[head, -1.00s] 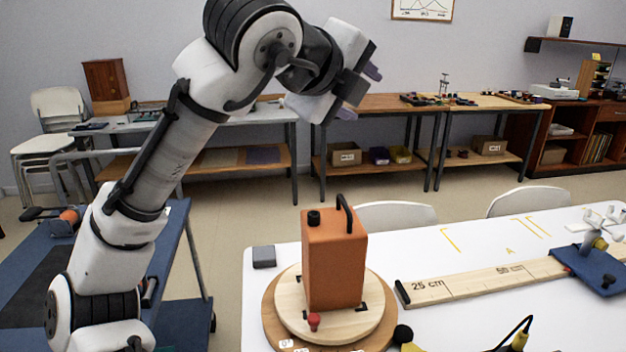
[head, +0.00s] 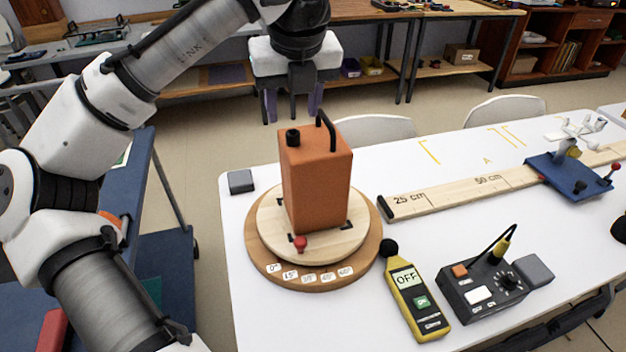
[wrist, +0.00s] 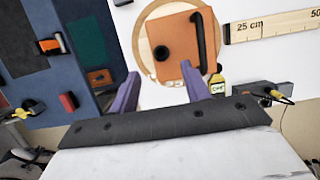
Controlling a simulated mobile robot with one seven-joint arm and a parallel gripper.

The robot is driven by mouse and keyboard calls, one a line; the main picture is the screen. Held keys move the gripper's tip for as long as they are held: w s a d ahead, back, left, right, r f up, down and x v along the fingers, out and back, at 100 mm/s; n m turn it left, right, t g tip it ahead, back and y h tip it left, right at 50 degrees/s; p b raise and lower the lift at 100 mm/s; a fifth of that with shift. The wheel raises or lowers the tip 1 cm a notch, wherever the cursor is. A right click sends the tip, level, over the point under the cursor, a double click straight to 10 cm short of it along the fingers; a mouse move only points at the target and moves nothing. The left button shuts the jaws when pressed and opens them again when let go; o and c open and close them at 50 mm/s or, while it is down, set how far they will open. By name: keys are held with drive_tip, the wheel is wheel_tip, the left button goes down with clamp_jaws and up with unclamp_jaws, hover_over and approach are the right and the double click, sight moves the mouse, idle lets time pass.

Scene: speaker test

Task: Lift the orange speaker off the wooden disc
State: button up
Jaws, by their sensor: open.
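The orange speaker (head: 316,185) is an upright box with a black handle and a black knob on top. It stands on the pale wooden disc (head: 270,220), which lies on a larger brown round base (head: 262,262) with angle labels. My gripper (head: 293,112) is open and empty, pointing down, above and behind the speaker in the head view. In the wrist view my gripper (wrist: 160,92) shows two purple fingers apart, with the speaker's top (wrist: 178,48) beyond them and the handle to the right. The fingers do not touch the speaker.
A yellow sound meter (head: 415,303) reading OFF and a dark control box (head: 484,290) lie right of the base. A wooden ruler board (head: 450,193) runs to the right. A small grey block (head: 240,181) sits at the left. White chairs (head: 375,130) stand behind the table.

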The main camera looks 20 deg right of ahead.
sight(295, 135)
drive_tip(key=x, duration=0.5)
drive_tip(key=shift+w+d+f, duration=0.15)
drive_tip(key=shift+w+f, duration=0.05)
drive_tip(key=shift+f, duration=0.1)
clamp_jaws()
drive_tip(key=shift+r, duration=0.15)
idle(1.1)
